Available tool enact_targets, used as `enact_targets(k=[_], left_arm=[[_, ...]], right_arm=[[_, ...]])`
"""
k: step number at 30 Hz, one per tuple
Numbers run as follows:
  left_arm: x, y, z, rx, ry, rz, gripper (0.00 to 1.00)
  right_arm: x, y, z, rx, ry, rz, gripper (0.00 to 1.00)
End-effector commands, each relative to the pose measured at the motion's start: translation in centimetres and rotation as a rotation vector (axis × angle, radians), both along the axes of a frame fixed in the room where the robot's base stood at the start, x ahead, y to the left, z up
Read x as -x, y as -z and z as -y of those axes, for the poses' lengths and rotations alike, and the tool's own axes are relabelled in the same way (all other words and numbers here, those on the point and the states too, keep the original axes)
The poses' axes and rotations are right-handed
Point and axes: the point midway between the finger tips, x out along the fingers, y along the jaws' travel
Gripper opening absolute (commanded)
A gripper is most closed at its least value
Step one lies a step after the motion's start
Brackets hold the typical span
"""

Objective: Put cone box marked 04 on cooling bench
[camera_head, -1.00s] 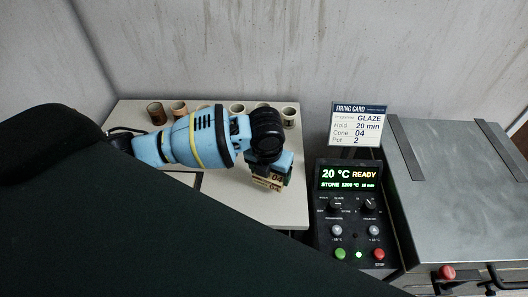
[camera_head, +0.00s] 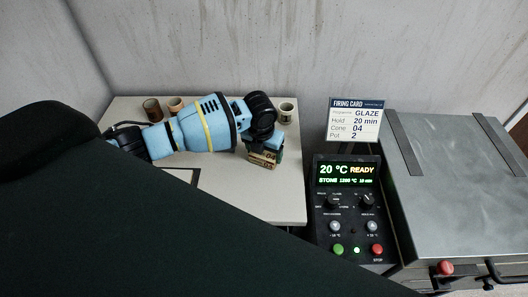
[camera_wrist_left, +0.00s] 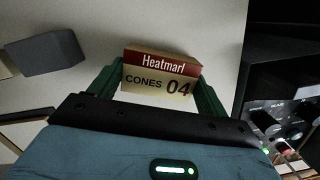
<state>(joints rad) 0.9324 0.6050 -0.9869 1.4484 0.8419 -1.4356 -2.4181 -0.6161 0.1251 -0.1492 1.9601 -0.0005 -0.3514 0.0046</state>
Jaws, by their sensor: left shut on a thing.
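My left gripper (camera_head: 265,149) is shut on a small cone box (camera_head: 261,160), cream with a dark red band. In the left wrist view the box (camera_wrist_left: 158,85) reads "CONES 04" and sits between the green fingers, its printed face towards the camera. The gripper and box are over the right part of a white table (camera_head: 245,203). I cannot tell whether the box touches it. No label shows whether this table is the cooling bench. My right gripper is not seen.
Cups stand along the table's back edge, a brown one (camera_head: 152,109) and a pale one (camera_head: 286,112) among them; my arm hides others. Right of the table are a control panel (camera_head: 346,205), a firing card (camera_head: 355,121) and a grey-lidded kiln (camera_head: 455,165). A grey block (camera_wrist_left: 45,53) lies left of the box.

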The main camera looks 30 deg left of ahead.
Motion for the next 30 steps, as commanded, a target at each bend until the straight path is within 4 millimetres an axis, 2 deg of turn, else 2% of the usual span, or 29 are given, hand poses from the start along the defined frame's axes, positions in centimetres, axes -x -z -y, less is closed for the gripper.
enact_targets(k=[14,15,19,27,30], left_arm=[[0.02,0.77,0.02,0.0,0.0,0.0,0.52],[0.03,0.69,0.01,0.0,0.0,0.0,0.82],[0.0,0.64,0.01,0.0,0.0,0.001,0.98],[-0.01,0.57,0.01,0.0,0.0,0.001,0.98],[-0.07,-0.03,0.02,0.0,0.0,0.005,0.98]], right_arm=[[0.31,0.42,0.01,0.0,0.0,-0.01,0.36],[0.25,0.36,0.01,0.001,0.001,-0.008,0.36],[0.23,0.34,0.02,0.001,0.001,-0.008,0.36],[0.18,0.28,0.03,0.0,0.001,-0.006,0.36],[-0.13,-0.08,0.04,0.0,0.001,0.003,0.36]])
